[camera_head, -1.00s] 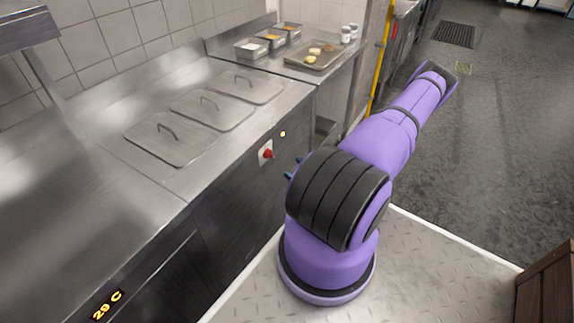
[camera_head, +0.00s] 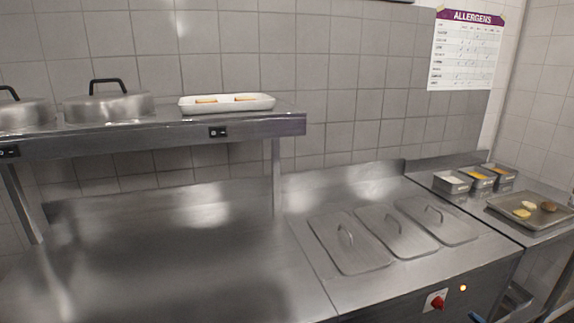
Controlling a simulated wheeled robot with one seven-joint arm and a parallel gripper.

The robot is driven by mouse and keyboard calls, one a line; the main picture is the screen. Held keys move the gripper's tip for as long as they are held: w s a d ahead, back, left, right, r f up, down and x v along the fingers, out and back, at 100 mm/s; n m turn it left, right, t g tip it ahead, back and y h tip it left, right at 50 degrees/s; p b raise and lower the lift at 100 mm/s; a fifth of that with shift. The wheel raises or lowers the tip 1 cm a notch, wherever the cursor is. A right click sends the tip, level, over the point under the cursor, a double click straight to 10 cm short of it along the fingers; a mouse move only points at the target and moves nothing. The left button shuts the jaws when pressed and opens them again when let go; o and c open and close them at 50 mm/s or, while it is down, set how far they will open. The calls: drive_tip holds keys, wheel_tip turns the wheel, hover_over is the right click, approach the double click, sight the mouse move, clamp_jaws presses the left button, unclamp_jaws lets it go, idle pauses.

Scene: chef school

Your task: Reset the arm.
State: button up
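My arm and my gripper are not in the current head view, apart from what may be a small blue piece at the bottom right edge. I cannot see whether my gripper is open or shut, or whether it holds anything.
A steel counter (camera_head: 180,270) fills the front, with three lidded wells, one lid (camera_head: 348,255) nearest. A shelf (camera_head: 255,125) above holds a white tray (camera_head: 227,109) and metal lids (camera_head: 110,106). At right are small containers (camera_head: 452,187) and a baking tray (camera_head: 510,208) with food.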

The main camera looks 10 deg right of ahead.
drive_tip(key=w+a+r+n+g+y, duration=0.2)
drive_tip(key=a+r+n+g, duration=0.35)
drive_tip(key=r+n, duration=0.55)
drive_tip(key=w+a+r+n+g+y, duration=0.2)
drive_tip(key=a+r+n+g, duration=0.5)
drive_tip(key=n, duration=0.6)
drive_tip(key=w+a+r+n+g+y, duration=0.25)
drive_tip(key=a+r+n, duration=0.25)
drive_tip(key=r+n, duration=0.65)
drive_tip(key=s+a+r+n+t+h, duration=0.1)
drive_tip(key=s+a+r+n+h, duration=0.2)
drive_tip(key=n, duration=0.6)
drive_tip(key=s+a+r+n+h, duration=0.3)
drive_tip(key=s+a+r+n, duration=0.2)
drive_tip(key=r+n, duration=0.5)
drive_tip(key=s+a+r+n+t+h, duration=0.1)
drive_tip(key=s+a+r+n+h, duration=0.3)
drive_tip(key=s+r+n, duration=0.3)
drive_tip(key=n, duration=0.2)
drive_tip(key=shift+s+a+n+t, duration=0.3)
drive_tip(key=shift+s+a+n, duration=0.05)
drive_tip(key=shift+a, duration=0.05)
